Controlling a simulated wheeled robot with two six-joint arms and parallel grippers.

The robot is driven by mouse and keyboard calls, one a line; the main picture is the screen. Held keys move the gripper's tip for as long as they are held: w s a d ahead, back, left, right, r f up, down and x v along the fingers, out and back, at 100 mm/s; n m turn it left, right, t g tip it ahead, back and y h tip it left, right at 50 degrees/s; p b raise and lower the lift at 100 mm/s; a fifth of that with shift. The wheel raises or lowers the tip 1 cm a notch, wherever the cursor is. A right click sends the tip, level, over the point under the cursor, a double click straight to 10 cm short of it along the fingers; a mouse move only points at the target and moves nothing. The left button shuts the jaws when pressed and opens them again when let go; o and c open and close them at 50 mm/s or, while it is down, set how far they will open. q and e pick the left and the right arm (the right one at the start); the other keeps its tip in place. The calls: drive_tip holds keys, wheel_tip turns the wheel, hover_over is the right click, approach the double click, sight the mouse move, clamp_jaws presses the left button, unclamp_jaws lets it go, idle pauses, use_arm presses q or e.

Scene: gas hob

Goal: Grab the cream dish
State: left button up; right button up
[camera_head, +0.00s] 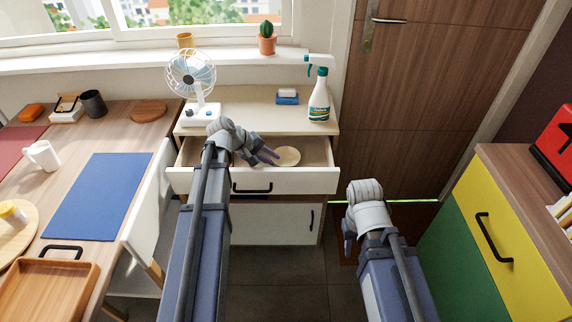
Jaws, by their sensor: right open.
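The cream dish (289,157) lies in the open top drawer (320,182) of the cream cabinet, towards the drawer's right half. My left gripper (270,155) is over the drawer, just left of the dish, with its fingers pointing towards it. The fingertips look close to the dish's left edge; I cannot tell whether they touch it. How far apart the fingers are is too small to judge. My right gripper (349,238) is open and empty, low in front of the cabinet's right side. It is mostly hidden by its own wrist.
A fan (192,78), a sponge (287,97) and a spray bottle (319,100) stand on the cabinet top. A white chair (152,210) and a desk with a blue mat (100,195) are at left. A yellow and green cabinet (500,225) is at right.

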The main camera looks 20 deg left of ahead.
use_arm(q)
drive_tip(key=shift+w+d+f, duration=0.25)
drive_tip(key=shift+f, duration=0.3)
drive_tip(key=shift+r, duration=0.1)
clamp_jaws()
idle(0.9)
